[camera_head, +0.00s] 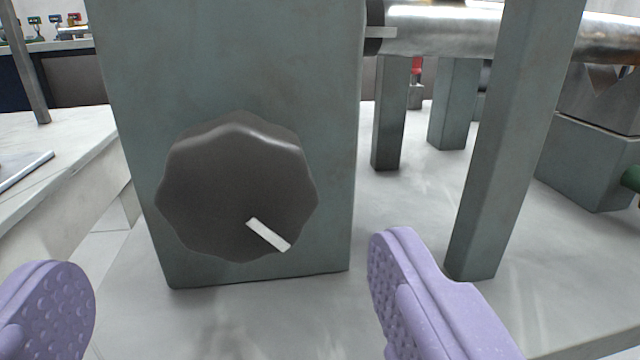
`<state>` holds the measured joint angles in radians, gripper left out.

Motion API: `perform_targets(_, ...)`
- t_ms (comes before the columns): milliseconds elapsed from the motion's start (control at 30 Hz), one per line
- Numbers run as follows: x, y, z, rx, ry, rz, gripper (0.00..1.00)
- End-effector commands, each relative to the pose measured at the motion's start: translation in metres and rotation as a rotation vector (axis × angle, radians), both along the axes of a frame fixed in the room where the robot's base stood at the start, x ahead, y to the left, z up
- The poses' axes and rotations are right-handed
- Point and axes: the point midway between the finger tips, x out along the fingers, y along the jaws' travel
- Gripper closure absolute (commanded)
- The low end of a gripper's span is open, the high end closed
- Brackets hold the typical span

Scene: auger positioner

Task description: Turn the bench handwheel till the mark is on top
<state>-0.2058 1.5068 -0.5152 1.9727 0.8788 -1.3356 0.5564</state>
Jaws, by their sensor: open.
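The handwheel (220,185) is a dark grey, lobed knob on the front face of a grey-green housing (230,70). Its white mark (268,235) is a short bar that points to the lower right, near the rim. My gripper (232,285) is open, with two purple, dimpled fingers low in the picture. One finger is at the lower left and the other right of the housing's lower corner. Both are apart from the handwheel, in front of and below it, with nothing between them.
A grey-green post (515,140) stands at the right, close behind the right finger. A shiny metal cylinder (450,30) runs across the upper right, with more posts below it. Another bench (60,160) is at the left.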

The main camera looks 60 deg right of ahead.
Motion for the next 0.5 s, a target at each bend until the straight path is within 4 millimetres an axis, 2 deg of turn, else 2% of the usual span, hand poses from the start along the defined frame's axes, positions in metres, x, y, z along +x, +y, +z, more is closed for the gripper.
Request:
perform_targets(300, 0.035, -0.041, -0.001, 0.001, -0.003, -0.001, 0.12)
perform_targets(500, 0.045, -0.052, 0.0, 0.002, -0.001, 0.0, 0.12)
